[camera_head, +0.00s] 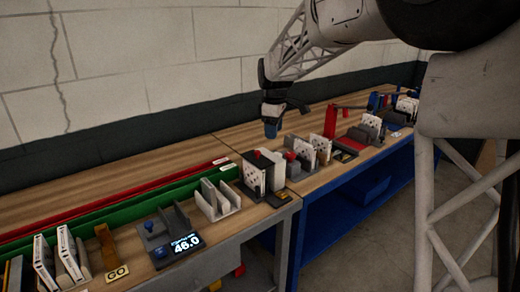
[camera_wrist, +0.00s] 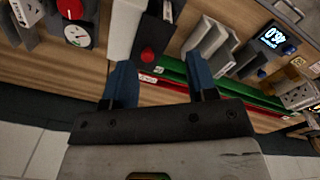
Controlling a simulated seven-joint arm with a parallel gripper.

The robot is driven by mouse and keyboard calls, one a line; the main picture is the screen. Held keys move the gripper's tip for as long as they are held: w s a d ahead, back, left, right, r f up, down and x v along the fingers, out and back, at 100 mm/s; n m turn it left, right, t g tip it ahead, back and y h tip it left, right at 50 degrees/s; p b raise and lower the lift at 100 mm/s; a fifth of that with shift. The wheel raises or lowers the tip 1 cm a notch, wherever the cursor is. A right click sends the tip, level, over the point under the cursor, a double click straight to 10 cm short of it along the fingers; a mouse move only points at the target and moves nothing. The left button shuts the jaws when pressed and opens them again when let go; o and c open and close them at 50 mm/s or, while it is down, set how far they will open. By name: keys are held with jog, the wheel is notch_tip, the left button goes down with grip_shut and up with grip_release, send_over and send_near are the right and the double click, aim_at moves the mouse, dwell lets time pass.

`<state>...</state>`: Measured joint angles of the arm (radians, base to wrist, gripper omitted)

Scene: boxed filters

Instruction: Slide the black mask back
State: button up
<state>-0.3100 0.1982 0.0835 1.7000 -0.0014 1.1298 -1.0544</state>
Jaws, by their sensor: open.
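A black plate with a red knob (camera_wrist: 148,55), which looks like the black mask (camera_wrist: 153,33), stands next to a white panel at the top middle of the wrist view. In the head view, the red knob (camera_head: 257,154) shows above a black-framed fixture (camera_head: 247,176) with a white, hole-patterned front panel (camera_head: 255,179). My gripper (camera_wrist: 161,80) is open with nothing between its blue fingers. In the wrist view the red knob lies between and beyond the fingertips, apart from them. In the head view my gripper (camera_head: 271,131) hangs above the bench, behind and right of that fixture.
Green and red rails (camera_head: 150,198) run along the bench left of the fixture. A grey slotted rack (camera_head: 215,203) and a display reading 46.0 (camera_head: 185,243) stand at the front left. More hole-patterned panels (camera_head: 322,148) and a round dial (camera_wrist: 78,34) stand on the other side. Bench behind is clear.

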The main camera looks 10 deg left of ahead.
aim_at(257, 156)
jog(key=w+a+f, duration=0.1)
jog(key=w+a, duration=0.1)
jog(key=w+a+f+n, duration=0.1)
jog(key=a, duration=0.1)
jog(key=w+a+f+n, duration=0.1)
jog(key=w+a, duration=0.1)
jog(key=shift+w+a+f, duration=0.1)
jog(key=shift+w+a, duration=0.05)
jog(key=shift+w, duration=0.15)
jog(key=shift+f, duration=3.9)
jog(key=shift+c, duration=0.5)
grip_shut()
